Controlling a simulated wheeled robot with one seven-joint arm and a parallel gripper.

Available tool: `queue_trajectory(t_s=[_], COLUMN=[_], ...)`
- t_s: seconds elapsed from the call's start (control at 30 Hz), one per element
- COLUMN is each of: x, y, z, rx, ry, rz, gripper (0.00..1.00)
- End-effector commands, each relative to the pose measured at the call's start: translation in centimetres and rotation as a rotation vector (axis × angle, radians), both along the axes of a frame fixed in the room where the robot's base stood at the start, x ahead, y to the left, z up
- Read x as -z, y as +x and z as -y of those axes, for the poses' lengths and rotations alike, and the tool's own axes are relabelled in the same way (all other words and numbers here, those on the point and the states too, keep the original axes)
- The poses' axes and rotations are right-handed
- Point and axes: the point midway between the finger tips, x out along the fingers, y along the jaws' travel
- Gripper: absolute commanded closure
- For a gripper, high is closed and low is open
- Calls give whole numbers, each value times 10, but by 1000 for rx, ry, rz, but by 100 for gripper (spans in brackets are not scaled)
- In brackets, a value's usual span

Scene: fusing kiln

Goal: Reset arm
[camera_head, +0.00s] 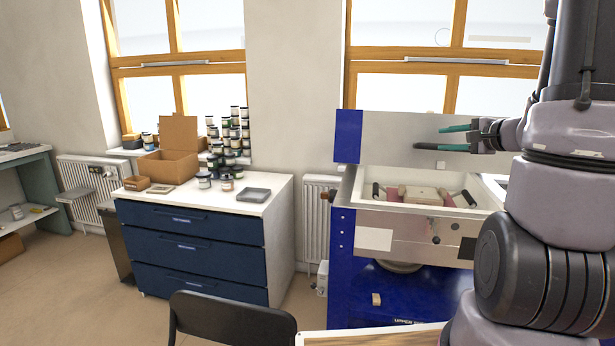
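My gripper (438,138) is at the end of my arm, which comes in from the right side of the head view. Its two teal-tipped fingers point left and are spread apart, with nothing seen between them. It appears in front of the grey raised panel (385,140) above the kiln (345,235). The kiln has a blue body and a light top rim. Inside its opening lies a pale block (414,195) with dark-handled tools beside it. My arm hides the kiln's right side.
A dark blue drawer cabinet (190,250) stands left, bearing a cardboard box (170,165), jars (204,180) and a grey tray (254,194). A black chair (230,320) and a wooden tabletop (375,338) are in front. Open floor shows at lower left.

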Motion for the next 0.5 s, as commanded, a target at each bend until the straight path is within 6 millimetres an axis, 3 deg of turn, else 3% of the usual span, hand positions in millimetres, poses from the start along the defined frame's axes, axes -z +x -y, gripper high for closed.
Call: queue_trajectory(t_s=[0.03, 0.1, 0.23, 0.4, 0.5], x=[-14, -26, -40, -47, -50], y=[-6, -21, -60, -117, -146], z=[-29, -68, -128, -170, -178], rx=[-90, -221, -434, -615, -667], ry=[-10, -31, -123, -329, -484], rz=[-7, -42, -126, -238, -288], gripper=[60, 60, 60, 60, 60])
